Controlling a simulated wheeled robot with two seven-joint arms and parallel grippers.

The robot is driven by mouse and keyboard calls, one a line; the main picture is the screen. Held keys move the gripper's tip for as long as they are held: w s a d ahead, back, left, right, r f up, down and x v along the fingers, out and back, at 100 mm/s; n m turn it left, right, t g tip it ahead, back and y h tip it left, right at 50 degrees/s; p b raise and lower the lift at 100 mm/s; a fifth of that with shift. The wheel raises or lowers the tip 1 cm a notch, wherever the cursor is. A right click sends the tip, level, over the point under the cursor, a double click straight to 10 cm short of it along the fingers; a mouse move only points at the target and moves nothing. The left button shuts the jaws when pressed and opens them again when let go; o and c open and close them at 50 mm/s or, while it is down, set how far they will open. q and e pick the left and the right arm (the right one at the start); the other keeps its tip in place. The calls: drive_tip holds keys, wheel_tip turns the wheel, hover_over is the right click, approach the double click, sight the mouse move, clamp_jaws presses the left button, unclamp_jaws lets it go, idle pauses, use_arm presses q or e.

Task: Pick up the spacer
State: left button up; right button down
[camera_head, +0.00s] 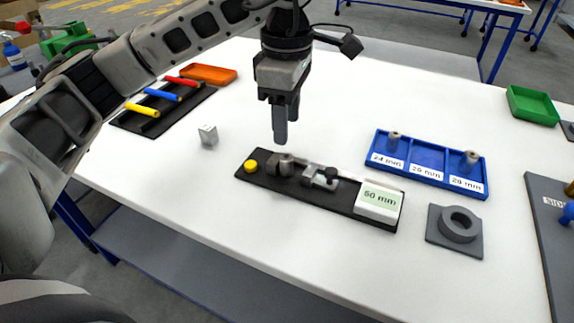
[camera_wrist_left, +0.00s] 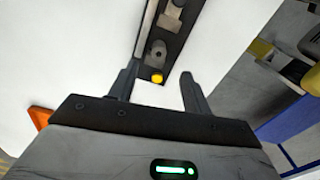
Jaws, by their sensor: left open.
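A small grey cylindrical spacer (camera_head: 285,164) stands on the black gauge board (camera_head: 328,203), between the yellow button (camera_head: 250,166) and the metal clamp (camera_head: 322,178). My left gripper (camera_head: 280,140) points down just above the spacer, apart from it. In the left wrist view, the spacer (camera_wrist_left: 157,50) lies ahead of the open, empty jaws (camera_wrist_left: 159,80), with the yellow button (camera_wrist_left: 157,78) between the fingertips in the picture. Two other spacers stand in the end compartments of the blue tray (camera_head: 427,171); its middle compartment looks empty. My right gripper is not in view.
The board's right end carries a "50 mm" display (camera_head: 379,200). A grey block with a ring (camera_head: 457,228) stands to the right. A small white cube (camera_head: 208,135) and a rack of coloured handles (camera_head: 162,105) are at left. White table is clear between them.

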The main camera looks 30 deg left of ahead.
sight(287, 156)
use_arm(q)
drive_tip(key=shift+w+f+p, duration=0.1)
drive_tip(key=shift+f+p, duration=0.2)
drive_tip(key=shift+f, duration=3.7)
clamp_jaws()
